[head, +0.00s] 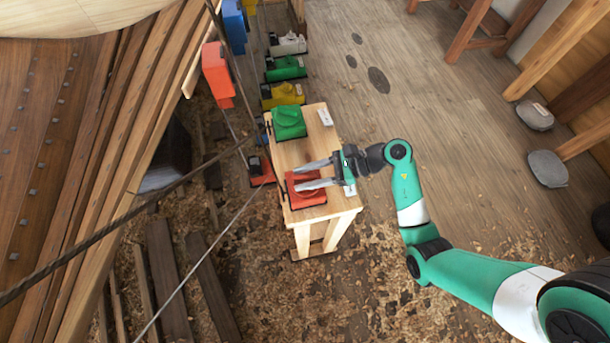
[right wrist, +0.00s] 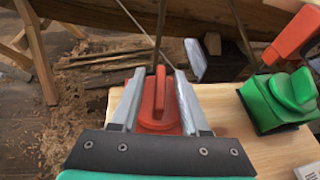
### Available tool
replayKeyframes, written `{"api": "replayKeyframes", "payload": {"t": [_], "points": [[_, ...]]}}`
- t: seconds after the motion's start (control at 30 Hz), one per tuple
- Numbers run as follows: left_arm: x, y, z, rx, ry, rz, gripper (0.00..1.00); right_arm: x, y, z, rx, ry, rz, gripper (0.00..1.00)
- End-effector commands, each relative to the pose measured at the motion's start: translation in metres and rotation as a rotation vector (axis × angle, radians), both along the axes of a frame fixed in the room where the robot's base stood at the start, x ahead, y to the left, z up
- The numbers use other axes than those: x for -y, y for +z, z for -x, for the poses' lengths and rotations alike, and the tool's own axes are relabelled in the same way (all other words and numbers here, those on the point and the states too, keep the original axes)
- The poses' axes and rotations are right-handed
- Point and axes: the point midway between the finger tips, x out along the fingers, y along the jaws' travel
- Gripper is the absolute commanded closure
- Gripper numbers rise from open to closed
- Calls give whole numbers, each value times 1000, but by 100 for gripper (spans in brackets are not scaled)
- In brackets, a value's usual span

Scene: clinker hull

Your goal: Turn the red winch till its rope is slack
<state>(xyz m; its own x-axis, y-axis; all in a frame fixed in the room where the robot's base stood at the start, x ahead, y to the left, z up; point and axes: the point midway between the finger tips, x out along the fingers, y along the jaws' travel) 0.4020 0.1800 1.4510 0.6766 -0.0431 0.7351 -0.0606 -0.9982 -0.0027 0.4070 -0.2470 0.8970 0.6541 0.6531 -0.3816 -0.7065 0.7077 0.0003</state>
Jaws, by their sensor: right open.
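The red winch (head: 305,190) sits near the front end of a small wooden bench (head: 287,155). In the right wrist view its upright red part (right wrist: 159,100) stands between the two fingers. My right gripper (head: 314,174) is open, its fingers over the red winch, one on either side of that red part; I cannot tell whether they touch it. Dark ropes (head: 130,224) run past the bench on the left. I cannot tell how tight the red winch's own rope is. My left gripper is not in view.
A green winch (head: 289,122) stands on the same bench, behind the red one; it also shows in the right wrist view (right wrist: 280,100). Yellow, green and grey winches (head: 285,68) stand farther back. The plank hull (head: 70,120) fills the left. Open floor lies right of the bench.

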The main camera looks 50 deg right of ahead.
Motion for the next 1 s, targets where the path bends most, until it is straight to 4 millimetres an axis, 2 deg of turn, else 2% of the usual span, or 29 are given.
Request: {"api": "replayKeyframes", "payload": {"t": [0.17, 0.27, 0.43, 0.77, 1.0], "points": [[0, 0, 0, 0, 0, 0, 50, 0, 0, 0, 0, -1, 0, 55], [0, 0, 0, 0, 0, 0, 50, 0, 0, 0, 0, -1, 0, 69], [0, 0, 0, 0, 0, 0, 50, 0, 0, 0, 0, 0, 0, 100], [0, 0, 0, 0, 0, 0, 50, 0, 0, 0, 0, 1, 0, 100], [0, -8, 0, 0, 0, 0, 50, 0, -2, -1, 0, 46, 0, 100]]}}
